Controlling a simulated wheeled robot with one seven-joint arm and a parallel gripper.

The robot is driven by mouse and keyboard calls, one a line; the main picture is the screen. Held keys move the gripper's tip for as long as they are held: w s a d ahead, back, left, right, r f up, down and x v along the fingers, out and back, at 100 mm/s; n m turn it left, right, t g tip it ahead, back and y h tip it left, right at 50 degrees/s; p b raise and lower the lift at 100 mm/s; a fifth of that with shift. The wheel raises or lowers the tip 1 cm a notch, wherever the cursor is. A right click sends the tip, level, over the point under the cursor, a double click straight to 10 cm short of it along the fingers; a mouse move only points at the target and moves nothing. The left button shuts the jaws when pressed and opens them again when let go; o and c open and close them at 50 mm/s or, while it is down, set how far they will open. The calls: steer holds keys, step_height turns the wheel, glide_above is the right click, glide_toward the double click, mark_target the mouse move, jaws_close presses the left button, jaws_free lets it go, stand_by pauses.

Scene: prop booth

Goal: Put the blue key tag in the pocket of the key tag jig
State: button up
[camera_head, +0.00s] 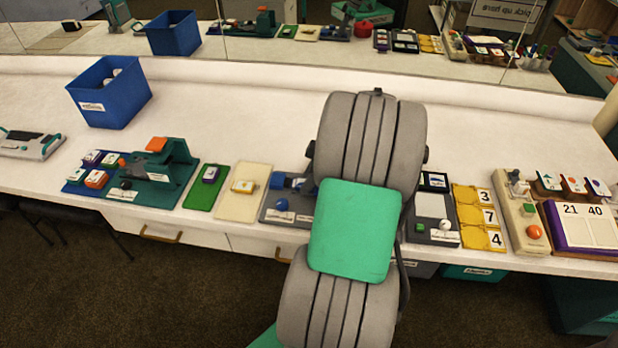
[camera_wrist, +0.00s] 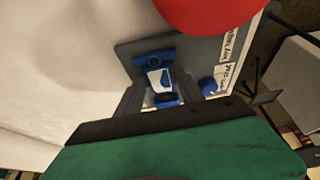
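The jig, a dark grey base plate (camera_head: 271,214), stands on the bench and is partly hidden by my arm in the head view. It carries a blue ball (camera_head: 282,204) and a blue part (camera_head: 277,180). In the wrist view the plate (camera_wrist: 128,49) holds a blue cylinder (camera_wrist: 153,57), the blue ball (camera_wrist: 207,86) and white labels. A white-and-blue piece (camera_wrist: 159,79), seemingly the blue key tag, shows between the fingers of my gripper (camera_wrist: 159,84). Whether the fingers touch it is unclear. The pocket cannot be made out. My gripper is hidden in the head view.
A large red round thing (camera_wrist: 210,8) stands close by in the wrist view. A beige mat (camera_head: 242,205) and a green mat (camera_head: 201,200) lie left of the jig. A grey board (camera_head: 432,236) and yellow number cards (camera_head: 470,195) are right. The bench behind is clear.

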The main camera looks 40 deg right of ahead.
steer(key=shift+o, duration=1.3)
steer(key=v, duration=0.7)
steer(key=shift+s+r+p, duration=0.2)
steer(key=shift+r+p, duration=0.1)
steer(key=shift+r, duration=0.05)
